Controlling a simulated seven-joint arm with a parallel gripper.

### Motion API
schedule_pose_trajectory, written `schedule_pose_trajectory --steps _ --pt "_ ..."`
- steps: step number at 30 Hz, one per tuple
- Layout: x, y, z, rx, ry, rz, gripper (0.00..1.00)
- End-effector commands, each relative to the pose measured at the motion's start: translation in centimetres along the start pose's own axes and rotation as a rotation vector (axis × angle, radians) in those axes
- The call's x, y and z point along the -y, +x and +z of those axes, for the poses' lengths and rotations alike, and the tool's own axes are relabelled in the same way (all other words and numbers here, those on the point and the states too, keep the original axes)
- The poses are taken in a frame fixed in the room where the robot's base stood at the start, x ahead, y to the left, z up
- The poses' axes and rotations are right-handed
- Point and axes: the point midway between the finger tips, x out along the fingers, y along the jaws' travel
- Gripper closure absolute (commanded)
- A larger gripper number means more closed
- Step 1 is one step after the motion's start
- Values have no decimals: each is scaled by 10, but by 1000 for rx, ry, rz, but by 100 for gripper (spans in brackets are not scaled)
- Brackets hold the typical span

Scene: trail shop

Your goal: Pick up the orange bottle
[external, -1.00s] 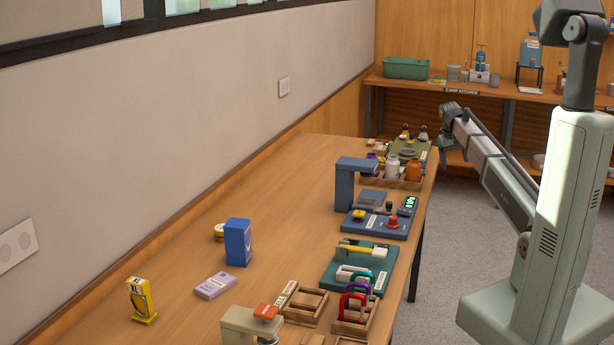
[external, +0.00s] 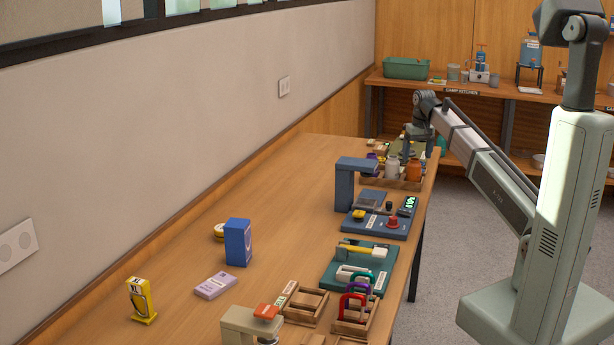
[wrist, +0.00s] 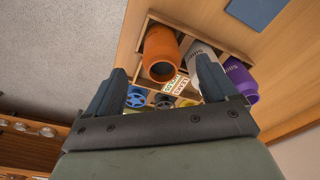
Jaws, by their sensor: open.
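The orange bottle (external: 413,171) stands upright in a wooden tray (external: 404,184) at the far end of the long table. In the wrist view the orange bottle (wrist: 161,55) shows near the top, ahead of the fingers and slightly left of the middle between them. A white bottle (wrist: 202,62) and a purple bottle (wrist: 240,80) stand to its right in the same tray. My gripper (wrist: 160,85) is open and empty, with its two dark fingers apart. In the external view my gripper is above the tray, partly hidden behind the arm and objects.
A blue stand (external: 346,187) and a blue board (external: 376,224) with a red knob are on the near side of the tray. In the wrist view a blue wheel-like item (wrist: 136,97) and labels lie beyond the bottles.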

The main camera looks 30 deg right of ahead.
Motion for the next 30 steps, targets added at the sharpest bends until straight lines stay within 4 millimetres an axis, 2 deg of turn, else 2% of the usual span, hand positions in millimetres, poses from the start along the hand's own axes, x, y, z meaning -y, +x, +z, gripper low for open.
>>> schedule_pose_trajectory --steps 4,16,25,30 --pt "0 18 0 1 0 0 14" --pt "0 36 -2 1 0 1 14" --pt "1 71 -7 1 0 1 14" --pt "1 80 -7 0 0 1 14"
